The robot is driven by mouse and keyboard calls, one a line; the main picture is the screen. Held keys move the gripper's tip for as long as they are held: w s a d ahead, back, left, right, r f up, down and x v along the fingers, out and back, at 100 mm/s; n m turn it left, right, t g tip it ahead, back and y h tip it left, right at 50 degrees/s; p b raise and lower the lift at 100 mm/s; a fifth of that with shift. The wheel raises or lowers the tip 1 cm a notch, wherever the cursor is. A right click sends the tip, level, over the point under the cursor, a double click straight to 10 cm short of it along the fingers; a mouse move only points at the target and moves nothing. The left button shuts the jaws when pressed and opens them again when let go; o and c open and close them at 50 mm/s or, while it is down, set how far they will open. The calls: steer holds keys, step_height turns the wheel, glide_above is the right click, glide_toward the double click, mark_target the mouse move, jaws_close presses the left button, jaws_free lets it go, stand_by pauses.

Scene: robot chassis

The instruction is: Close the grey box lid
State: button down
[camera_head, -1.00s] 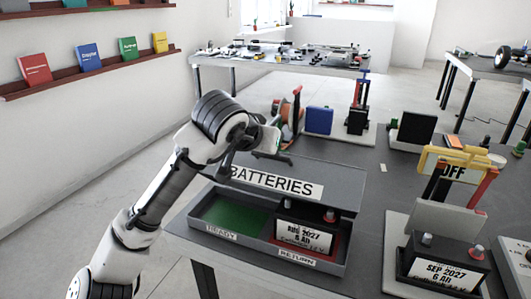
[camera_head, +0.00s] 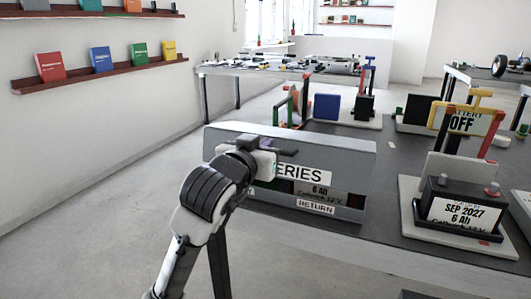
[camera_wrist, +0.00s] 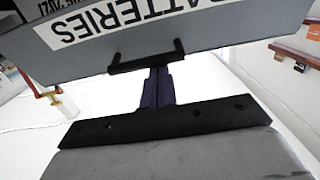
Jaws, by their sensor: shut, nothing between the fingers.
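The grey box (camera_head: 290,207) sits on the dark table, with a RETURN label on its front. Its grey lid (camera_head: 350,150) stands raised behind the contents, with its lettered face toward me. A black battery (camera_head: 355,200) shows in the right part of the box. My gripper (camera_head: 240,143) is shut and empty in front of the lid's left part and hides some letters. My arm hides the box's left part.
A blue block (camera_head: 326,107) and other fixtures stand behind the box. Open floor lies left of the table.

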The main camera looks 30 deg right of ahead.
steer(key=shift+t+h, duration=0.9)
steer(key=shift+s+a+f+b, duration=0.25)
steer(key=shift+a+f+b, duration=0.05)
steer(key=shift+f+b, duration=0.5)
steer(key=shift+s+a+f+b, duration=0.25)
steer(key=shift+a+f+b, duration=0.05)
steer(key=shift+f+b, duration=0.5)
steer(key=shift+s+a+f+b, duration=0.3)
steer(key=shift+f+b, duration=0.4)
steer(key=shift+b, duration=0.2)
steer(key=shift+r, duration=0.1)
